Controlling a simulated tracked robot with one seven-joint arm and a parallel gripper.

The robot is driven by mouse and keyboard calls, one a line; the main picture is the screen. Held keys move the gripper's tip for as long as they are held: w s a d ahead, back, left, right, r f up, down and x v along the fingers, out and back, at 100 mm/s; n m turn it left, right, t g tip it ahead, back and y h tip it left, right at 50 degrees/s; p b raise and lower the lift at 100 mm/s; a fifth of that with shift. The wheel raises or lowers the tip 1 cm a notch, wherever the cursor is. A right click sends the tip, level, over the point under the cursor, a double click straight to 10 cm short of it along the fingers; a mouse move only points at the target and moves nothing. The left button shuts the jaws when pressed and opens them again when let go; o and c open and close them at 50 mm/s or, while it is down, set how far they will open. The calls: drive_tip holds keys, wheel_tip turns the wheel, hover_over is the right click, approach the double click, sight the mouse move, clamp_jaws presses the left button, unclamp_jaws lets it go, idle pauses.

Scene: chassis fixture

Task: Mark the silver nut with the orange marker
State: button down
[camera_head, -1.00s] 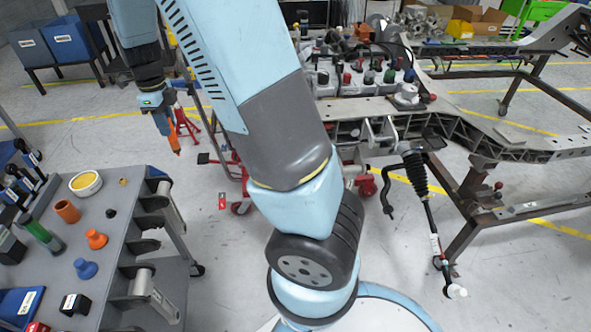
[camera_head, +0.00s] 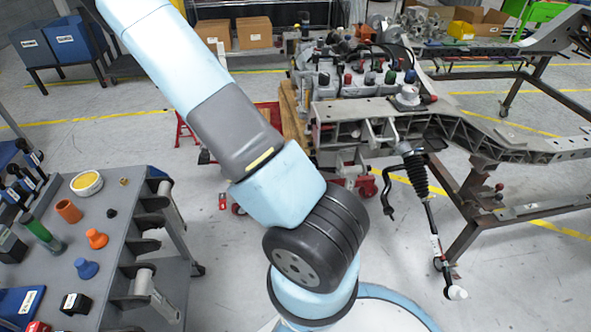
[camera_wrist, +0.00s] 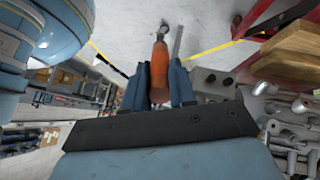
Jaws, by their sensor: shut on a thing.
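My gripper (camera_wrist: 160,88) has blue fingers and shows in the wrist view only. It is shut on the orange marker (camera_wrist: 160,70), which points away from the wrist, up in the picture. A small grey piece shows just beyond the marker's far end; I cannot tell whether it belongs to the marker. In the head view my arm runs off the top left edge, so gripper and marker are out of frame. I cannot pick out the silver nut with certainty in either view. A rod with a black boot (camera_head: 414,174) hangs from the chassis frame (camera_head: 469,132).
Cardboard boxes (camera_head: 254,33) stand behind.

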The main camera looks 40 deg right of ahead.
drive_tip(key=s+d+f+n+h, duration=0.1)
drive_tip(key=s+d+f+h, duration=0.2)
drive_tip(key=s+d, duration=0.2)
drive_tip(key=s+d+f+n+g+h, duration=0.1)
drive_tip(key=s+d, duration=0.4)
drive_tip(key=d, duration=0.5)
drive_tip(key=shift+s+f+n+h, duration=0.15)
drive_tip(key=shift+f+n+h, duration=0.55)
drive_tip(key=shift+f+h, duration=0.5)
drive_tip(key=shift+s+d, duration=0.25)
drive_tip(key=shift+d, duration=0.35)
idle(0.4)
drive_tip(key=shift+w+d, duration=0.35)
drive_tip(key=shift+w, duration=0.05)
idle(0.6)
drive_tip(key=shift+s+a, duration=0.25)
drive_tip(key=shift+s, duration=0.25)
idle(0.6)
drive_tip(key=w+a, duration=0.3)
drive_tip(key=a, duration=0.2)
drive_tip(key=shift+w, duration=0.15)
idle(0.6)
